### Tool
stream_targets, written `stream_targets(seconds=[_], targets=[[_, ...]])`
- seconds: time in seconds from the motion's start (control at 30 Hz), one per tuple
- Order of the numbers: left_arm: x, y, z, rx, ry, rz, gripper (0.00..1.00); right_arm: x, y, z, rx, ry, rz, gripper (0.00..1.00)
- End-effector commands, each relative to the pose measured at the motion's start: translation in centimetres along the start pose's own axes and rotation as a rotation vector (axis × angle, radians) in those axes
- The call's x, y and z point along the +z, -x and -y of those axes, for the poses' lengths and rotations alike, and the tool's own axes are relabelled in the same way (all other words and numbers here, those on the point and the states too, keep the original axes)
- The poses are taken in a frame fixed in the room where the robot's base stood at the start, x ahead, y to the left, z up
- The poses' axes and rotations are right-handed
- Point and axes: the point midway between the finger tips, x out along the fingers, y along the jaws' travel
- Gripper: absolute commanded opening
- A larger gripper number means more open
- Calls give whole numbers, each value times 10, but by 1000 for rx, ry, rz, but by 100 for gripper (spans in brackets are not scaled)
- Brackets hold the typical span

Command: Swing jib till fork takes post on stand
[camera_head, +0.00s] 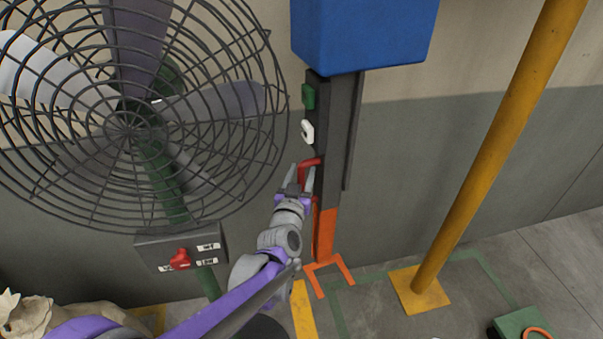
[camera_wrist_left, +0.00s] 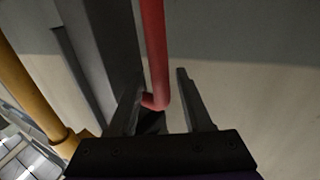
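No jib, fork or stand can be told for certain. A dark upright column (camera_head: 338,130) with an orange foot (camera_head: 325,235) stands against the wall under a blue box (camera_head: 365,30). A red handle (camera_head: 310,163) sits on its side, below a white one (camera_head: 307,131) and a green one (camera_head: 308,96). My left gripper (camera_head: 301,180) is at the red handle. In the left wrist view a red bar (camera_wrist_left: 154,45) runs down and bends between the fingers of my left gripper (camera_wrist_left: 160,84). The fingers are apart, with a gap to the right of the bar. My right gripper is out of view.
A large caged fan (camera_head: 130,125) with a switch box (camera_head: 180,250) stands at left. A yellow post (camera_head: 500,140) on a floor plate stands at right. An orange bracket-like outline (camera_head: 345,270) lies at the column's foot. A green item (camera_head: 520,322) is at bottom right.

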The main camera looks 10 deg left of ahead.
Motion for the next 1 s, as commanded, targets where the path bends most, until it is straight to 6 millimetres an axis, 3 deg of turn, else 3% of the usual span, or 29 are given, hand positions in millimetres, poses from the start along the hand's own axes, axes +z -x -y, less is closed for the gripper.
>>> stream_targets(seconds=[0.03, 0.2, 0.27, 1.0], targets=[[0, 0, 0, 0, 0, 0, 38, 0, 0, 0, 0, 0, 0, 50], [0, 0, 0, 0, 0, 0, 8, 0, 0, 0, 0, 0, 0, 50], [0, 0, 0, 0, 0, 0, 0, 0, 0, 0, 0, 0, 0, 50], [0, 0, 0, 0, 0, 0, 0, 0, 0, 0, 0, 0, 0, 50]])
